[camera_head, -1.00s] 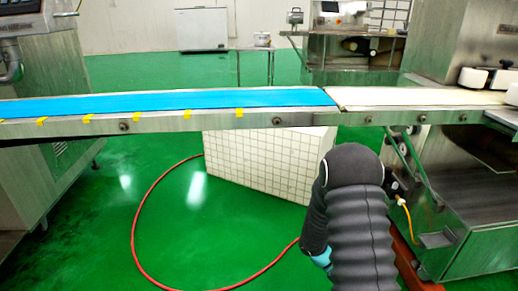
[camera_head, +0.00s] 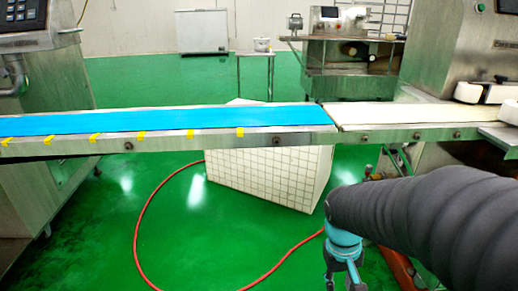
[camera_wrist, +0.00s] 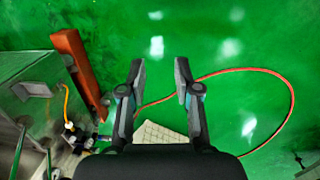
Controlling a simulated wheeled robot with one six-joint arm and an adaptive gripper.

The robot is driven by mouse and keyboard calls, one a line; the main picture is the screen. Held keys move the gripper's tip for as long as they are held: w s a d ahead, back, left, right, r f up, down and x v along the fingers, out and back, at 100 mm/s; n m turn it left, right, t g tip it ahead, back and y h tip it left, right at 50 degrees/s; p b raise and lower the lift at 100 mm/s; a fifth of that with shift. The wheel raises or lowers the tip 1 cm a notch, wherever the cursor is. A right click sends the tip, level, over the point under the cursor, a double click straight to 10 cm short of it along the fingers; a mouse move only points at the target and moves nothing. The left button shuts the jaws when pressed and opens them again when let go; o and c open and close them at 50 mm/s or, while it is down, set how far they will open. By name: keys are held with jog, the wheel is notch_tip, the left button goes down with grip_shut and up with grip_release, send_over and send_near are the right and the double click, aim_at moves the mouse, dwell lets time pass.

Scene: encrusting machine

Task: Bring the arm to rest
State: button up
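My gripper (camera_wrist: 160,78) shows in the wrist view with its two dark fingers apart and nothing between them. It points down over the green floor. In the head view, my arm in its black ribbed sleeve reaches in from the right edge. Its teal wrist end hangs at the lower middle right, below the height of the conveyor. Only part of my gripper (camera_head: 345,278) shows there, cut off by the bottom edge.
The conveyor, with a blue belt (camera_head: 160,121) and a white belt (camera_head: 400,114), crosses ahead. A tiled white block (camera_head: 265,172) stands beneath it. A red hose (camera_head: 138,230) curves on the floor. An orange-red beam (camera_wrist: 78,65) and metal machine (camera_wrist: 30,90) are left of my gripper.

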jog(key=s+a+r+t+p, duration=0.1)
jog(key=s+r+t+p, duration=0.1)
jog(key=r, duration=0.6)
jog(key=s+a+r+m+t+y+p, duration=0.1)
jog(key=s+r+t, duration=0.3)
jog(key=r, duration=0.4)
jog(key=shift+s+a+r+p, duration=0.15)
jog(key=shift+s+r+p, duration=0.1)
jog(key=shift+p, duration=0.15)
